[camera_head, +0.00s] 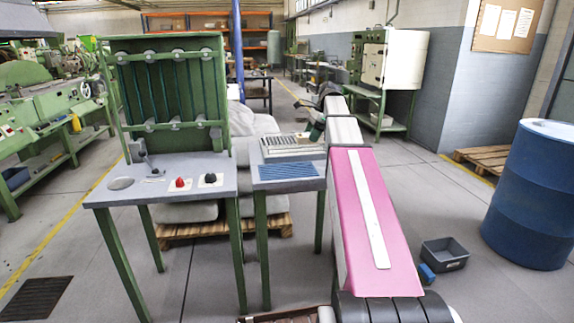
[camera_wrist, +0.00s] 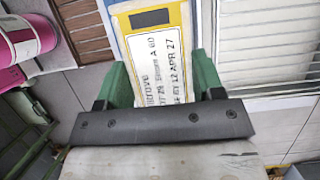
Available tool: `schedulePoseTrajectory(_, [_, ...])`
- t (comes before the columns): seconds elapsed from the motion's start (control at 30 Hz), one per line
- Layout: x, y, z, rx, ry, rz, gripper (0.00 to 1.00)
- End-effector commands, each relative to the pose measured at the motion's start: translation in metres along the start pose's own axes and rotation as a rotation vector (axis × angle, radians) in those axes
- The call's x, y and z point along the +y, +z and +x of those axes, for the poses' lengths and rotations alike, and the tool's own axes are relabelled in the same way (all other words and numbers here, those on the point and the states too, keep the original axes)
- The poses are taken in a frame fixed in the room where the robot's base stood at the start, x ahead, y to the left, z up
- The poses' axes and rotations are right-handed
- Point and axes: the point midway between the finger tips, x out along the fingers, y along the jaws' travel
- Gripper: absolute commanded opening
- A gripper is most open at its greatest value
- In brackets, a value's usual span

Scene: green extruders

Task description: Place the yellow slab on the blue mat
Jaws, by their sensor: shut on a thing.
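The yellow slab (camera_wrist: 150,18) carries a white label with black print. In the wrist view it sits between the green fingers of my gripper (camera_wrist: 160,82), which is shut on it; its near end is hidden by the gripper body. In the head view my gripper (camera_head: 314,131) is at the right side of the small grey table, near the pale ribbed tray, and the slab is too small to make out clearly. The blue mat (camera_head: 287,171) lies on the table's front part, in front of the tray. A thin blue strip shows left of the slab in the wrist view.
The pale ribbed tray (camera_head: 290,146) is behind the mat; it also shows in the wrist view (camera_wrist: 265,50). A left table (camera_head: 130,192) holds a red and a black knob and a green rack. A blue drum (camera_head: 535,200) and grey bin (camera_head: 444,254) stand right.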

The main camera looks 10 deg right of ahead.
Motion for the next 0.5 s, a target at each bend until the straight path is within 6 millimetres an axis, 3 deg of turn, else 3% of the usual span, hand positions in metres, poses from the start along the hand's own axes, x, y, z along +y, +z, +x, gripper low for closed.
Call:
schedulePoseTrajectory(0.3, [0.019, 0.043, 0.059, -0.001, 0.002, -0.002, 0.25])
schedulePoseTrajectory(0.5, [0.025, 0.063, 0.087, 0.0, 0.001, -0.001, 0.25])
